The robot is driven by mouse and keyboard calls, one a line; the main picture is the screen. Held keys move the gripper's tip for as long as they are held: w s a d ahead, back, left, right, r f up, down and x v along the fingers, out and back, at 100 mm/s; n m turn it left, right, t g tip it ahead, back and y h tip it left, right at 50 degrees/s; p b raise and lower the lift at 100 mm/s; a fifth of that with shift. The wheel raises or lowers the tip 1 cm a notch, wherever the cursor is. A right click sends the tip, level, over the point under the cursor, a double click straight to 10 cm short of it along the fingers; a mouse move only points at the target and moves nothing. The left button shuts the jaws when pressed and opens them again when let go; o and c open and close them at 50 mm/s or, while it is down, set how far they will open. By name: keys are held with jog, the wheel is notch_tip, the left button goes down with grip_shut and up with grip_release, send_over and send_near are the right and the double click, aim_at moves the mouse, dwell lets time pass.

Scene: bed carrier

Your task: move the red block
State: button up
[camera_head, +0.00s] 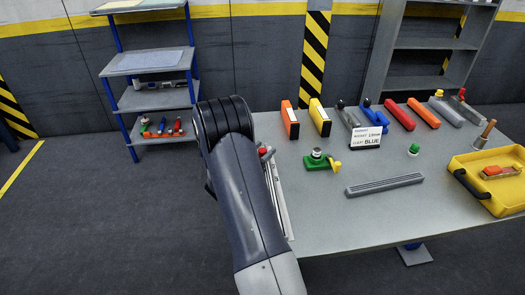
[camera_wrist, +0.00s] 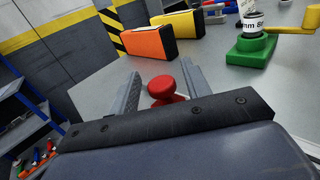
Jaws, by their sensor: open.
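A red, rounded, knob-like piece (camera_wrist: 162,87) is between the fingers of my gripper (camera_wrist: 161,78) in the wrist view. The fingers are apart, one on each side of it, and I cannot tell whether either touches it. In the head view a small red piece (camera_head: 263,151) shows at the table's left edge, partly hidden by my arm. A longer red block (camera_head: 399,115) lies in the back row on the table, well to the right of my arm. My gripper's fingers are hidden behind my arm in the head view.
The grey table (camera_head: 330,222) also bears an orange block (camera_head: 290,120), a yellow block (camera_head: 320,117), a green-based device (camera_head: 322,161), a grey ribbed bar (camera_head: 384,185) and a yellow tray (camera_head: 457,160). A blue-framed shelf (camera_head: 155,102) stands left. The table's front is clear.

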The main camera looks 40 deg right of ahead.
jog(key=b+v, duration=0.1)
jog(key=v, duration=0.9)
jog(key=shift+s+a, duration=0.15)
jog(key=shift+a, duration=0.2)
jog(key=p+x, duration=0.1)
jog(key=x, duration=0.9)
jog(key=shift+d, duration=0.4)
jog(key=shift+w+d+r, duration=0.1)
jog(key=shift+w+d, duration=0.05)
jog(key=shift+w, duration=0.15)
jog(key=shift+w+d+p, duration=0.2)
jog(key=shift+w+p, duration=0.15)
jog(key=shift+w, duration=0.1)
